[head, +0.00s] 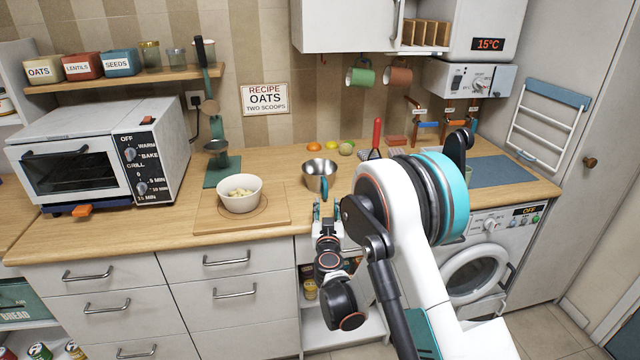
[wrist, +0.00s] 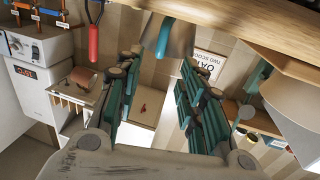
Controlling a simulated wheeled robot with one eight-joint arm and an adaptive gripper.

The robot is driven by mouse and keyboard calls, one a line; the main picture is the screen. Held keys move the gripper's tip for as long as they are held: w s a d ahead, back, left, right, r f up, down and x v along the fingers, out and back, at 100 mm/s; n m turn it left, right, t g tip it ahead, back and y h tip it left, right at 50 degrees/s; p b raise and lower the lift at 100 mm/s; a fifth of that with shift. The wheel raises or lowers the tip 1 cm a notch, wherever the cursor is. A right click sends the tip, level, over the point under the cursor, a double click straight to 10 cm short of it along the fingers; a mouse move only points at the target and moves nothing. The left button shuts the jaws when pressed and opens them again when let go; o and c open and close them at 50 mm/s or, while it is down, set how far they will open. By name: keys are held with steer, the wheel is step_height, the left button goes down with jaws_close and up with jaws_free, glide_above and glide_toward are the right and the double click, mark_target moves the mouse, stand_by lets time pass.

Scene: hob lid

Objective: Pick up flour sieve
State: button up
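The flour sieve looks to be the metal cup (head: 319,172) with a teal handle on the worktop, right of the white bowl. Its handle is on the near side, facing my gripper. My gripper (head: 327,212) is at the worktop's front edge, just in front of this cup. In the wrist view the cup (wrist: 180,38) shows at the top with its teal handle, beyond the fingertips. In that view my gripper (wrist: 158,75) is open and empty, its teal-padded fingers wide apart. The exact gap between the fingertips and the handle is hard to tell.
A white bowl (head: 239,193) of pale food stands on a wooden board (head: 275,207) to the left. A red-handled whisk (head: 376,135) and small coloured items are behind the cup. The worktop edge (wrist: 270,35) is close to my gripper.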

mark_target(326, 190)
steer(key=w+b, duration=0.1)
steer(key=w, duration=0.2)
steer(key=w+b, duration=0.1)
steer(key=w, duration=0.3)
steer(key=w+a+b, duration=0.1)
steer(key=w, duration=0.3)
steer(key=shift+w+r, duration=0.15)
steer(key=shift+w, duration=0.05)
